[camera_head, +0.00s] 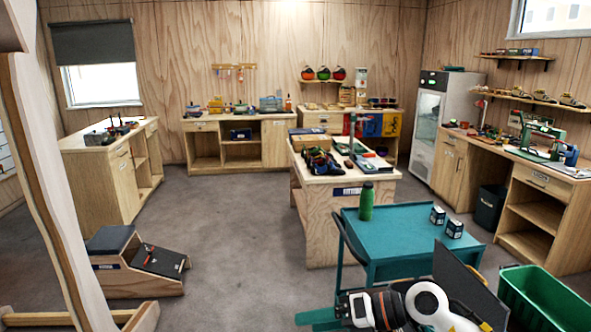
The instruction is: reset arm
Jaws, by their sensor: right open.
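My right arm comes in at the bottom edge, right of centre, as white and black links. Its gripper (348,309) points left, low in front of the teal cart (402,235). The gripper is open and I see nothing held in it, though its fingers are small and hard to make out. My left arm and gripper are not in view.
On the cart stand a green bottle (366,202) and two small dark boxes (446,219). A green bin (543,298) stands at right. A wooden workbench (343,185) holding gear is behind the cart. A step bench (133,262) is at left. Grey floor between is clear.

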